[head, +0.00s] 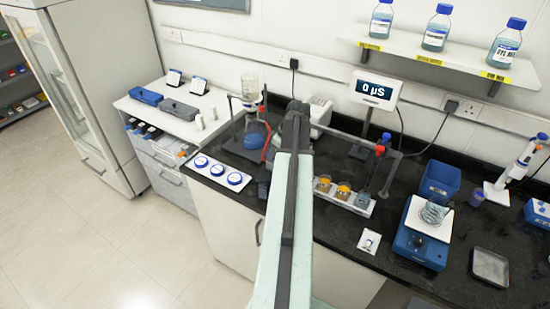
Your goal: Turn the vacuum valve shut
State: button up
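My arm reaches up the middle of the picture. My gripper (297,110) is at its far end, small and dark, and its fingers cannot be made out. No vacuum valve can be identified for certain. Left of the arm, a flask with blue liquid (256,133) stands on a dark base under a clear upturned bottle (250,91). A red upright piece (267,148) stands right beside the flask. To the right of the arm, a small blue cap (386,137) and red cap (380,151) sit by a grey rail. My arm hides part of the bench.
A meter display (374,89) reads 0 µS. A rack with orange and blue-grey vessels (343,196) is right of the arm. A blue balance (420,245) carries a glass beaker. Round blue-rimmed dishes (218,172) lie at the left bench edge. A shelf (430,58) holds bottles.

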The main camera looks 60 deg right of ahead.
jog(key=shift+r, duration=0.1)
grip_shut()
jog(key=shift+d, duration=0.2)
jog(key=shift+a+m, duration=0.2)
jog(key=shift+m, duration=0.1)
jog(key=m, duration=0.1)
jog(key=m+h, duration=0.1)
jog(key=shift+a+m, duration=0.2)
jog(key=shift+m, duration=0.1)
jog(key=m+h, duration=0.1)
jog(key=m, duration=0.1)
jog(key=m+g+h, duration=0.1)
jog(key=m, duration=0.2)
jog(key=shift+w+a, duration=0.1)
jog(key=shift+a, duration=0.1)
jog(key=m, duration=0.2)
jog(key=m+g+h, duration=0.1)
jog(key=m, duration=0.2)
jog(key=shift+w+m+g, duration=0.25)
jog(key=shift+m+g, duration=0.15)
jog(key=shift+w+a+m+g, duration=0.1)
jog(key=shift+m+g, duration=0.7)
jog(key=shift+m, duration=1.2)
